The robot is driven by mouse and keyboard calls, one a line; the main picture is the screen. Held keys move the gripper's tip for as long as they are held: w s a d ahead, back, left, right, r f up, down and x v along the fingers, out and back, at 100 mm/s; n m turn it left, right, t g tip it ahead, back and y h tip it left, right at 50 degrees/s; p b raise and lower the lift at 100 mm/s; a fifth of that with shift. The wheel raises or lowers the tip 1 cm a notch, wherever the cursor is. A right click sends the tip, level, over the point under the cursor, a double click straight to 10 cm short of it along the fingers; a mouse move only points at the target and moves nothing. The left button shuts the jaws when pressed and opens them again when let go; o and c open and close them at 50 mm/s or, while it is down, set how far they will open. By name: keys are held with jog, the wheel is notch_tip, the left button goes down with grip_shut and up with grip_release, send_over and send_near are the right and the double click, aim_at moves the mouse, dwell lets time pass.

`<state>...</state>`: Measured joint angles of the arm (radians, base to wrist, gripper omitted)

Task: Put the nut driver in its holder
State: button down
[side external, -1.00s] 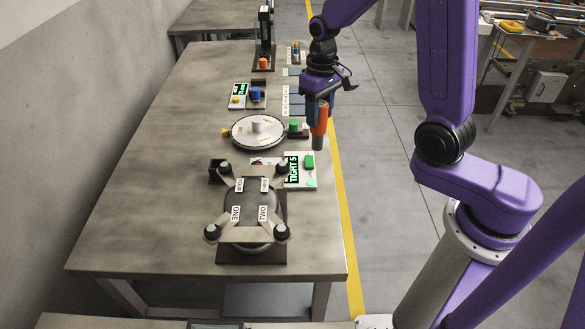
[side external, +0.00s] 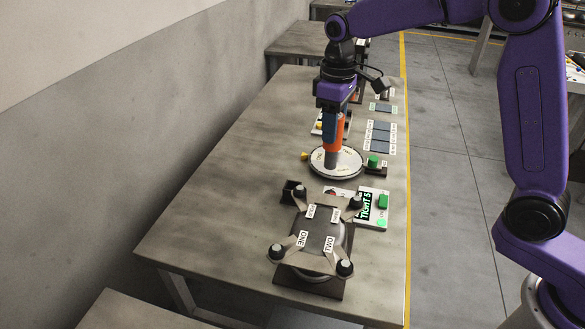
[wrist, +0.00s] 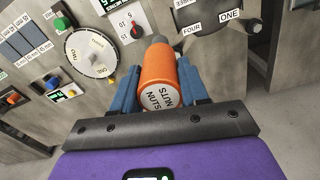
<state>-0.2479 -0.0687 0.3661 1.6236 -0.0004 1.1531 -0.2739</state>
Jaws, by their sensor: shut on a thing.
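The nut driver (side external: 334,135) is an orange cylinder with a grey lower end. My gripper (side external: 331,128) is shut on it, with one blue finger on each side, and holds it upright with the grey end down. In the side view it appears in front of the round white dial; whether it touches anything below I cannot tell. In the wrist view the driver (wrist: 158,76) shows its white "NUTS" cap between the fingers.
The compressor (side external: 318,236) with labelled arms and black knobs stands at the front. A "TIGHT 5" panel (side external: 370,207) with a green button is at its right. The round white dial (side external: 348,168) and blue panels (side external: 378,137) lie behind. The table's left side (side external: 220,190) is clear.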

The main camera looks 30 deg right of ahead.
jog(key=w+a+f, duration=0.3)
jog(key=w+f, duration=0.8)
jog(key=f, duration=0.1)
jog(key=shift+w+a, duration=0.25)
jog(key=shift+w, duration=0.05)
jog(key=shift+f, duration=0.7)
jog(key=c, duration=0.6)
grip_release()
notch_tip(320, 180, up, 13)
jog(key=shift+r, duration=0.15)
